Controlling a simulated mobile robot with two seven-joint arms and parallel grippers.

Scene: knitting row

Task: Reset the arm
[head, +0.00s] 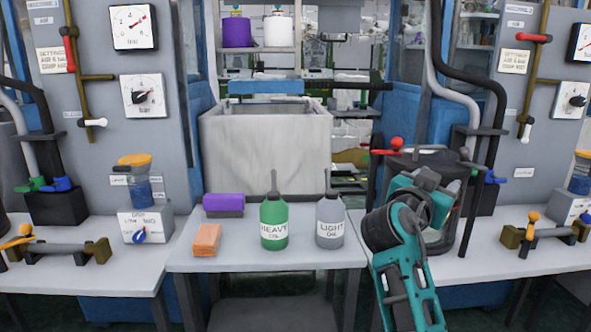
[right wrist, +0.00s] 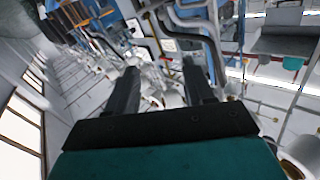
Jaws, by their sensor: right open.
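My right arm (head: 408,250), teal and black, rises from the bottom edge of the head view, right of the middle table, and bends up in front of the right machine. Its fingers cannot be made out in the head view. In the right wrist view my right gripper (right wrist: 160,70) has two dark fingers spread well apart, with nothing between them. That view is strongly tilted, with panels and pipes beyond the fingers. My left arm and gripper are not in view.
The middle table (head: 345,254) holds a green HEAVY oil bottle (head: 274,224), a grey LIGHT oil bottle (head: 330,226), a purple block (head: 223,202) and an orange block (head: 207,240). A grey bin (head: 262,150) stands behind. Black hoses (head: 490,92) and a red-handled valve (head: 397,144) are close to my right arm.

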